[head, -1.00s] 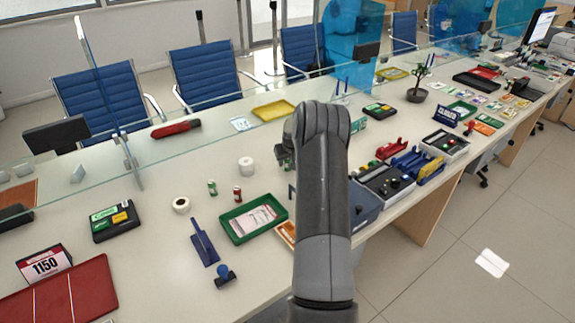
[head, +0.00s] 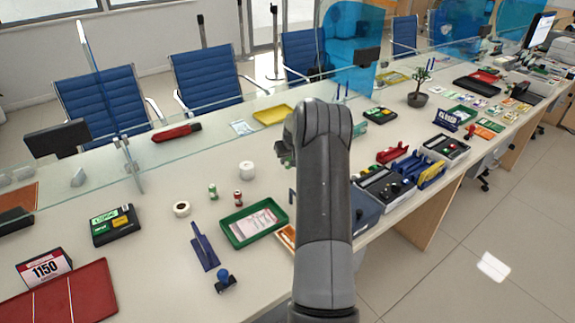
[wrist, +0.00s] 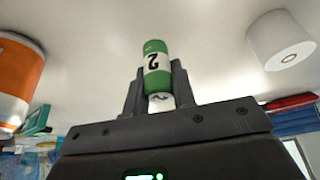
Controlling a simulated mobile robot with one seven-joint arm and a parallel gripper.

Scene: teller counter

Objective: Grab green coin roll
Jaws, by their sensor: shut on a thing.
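A green coin roll (wrist: 156,62) with a white band marked 2 stands between the fingers of my gripper (wrist: 158,88) in the wrist view. The fingers are shut on it and hide the sides of its lower part. In the head view my gripper (head: 285,155) is mostly hidden behind my own arm, above the counter. Another small green roll (head: 213,191) stands on the counter to the left, beside a red roll (head: 238,198). Both are apart from my gripper.
A white paper roll (head: 247,170) stands behind the small rolls; it also shows in the wrist view (wrist: 281,40). A green tray (head: 234,239) lies in front. An orange roll (wrist: 16,80) is at the wrist view's left. Glass panels (head: 105,110) line the counter's far side.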

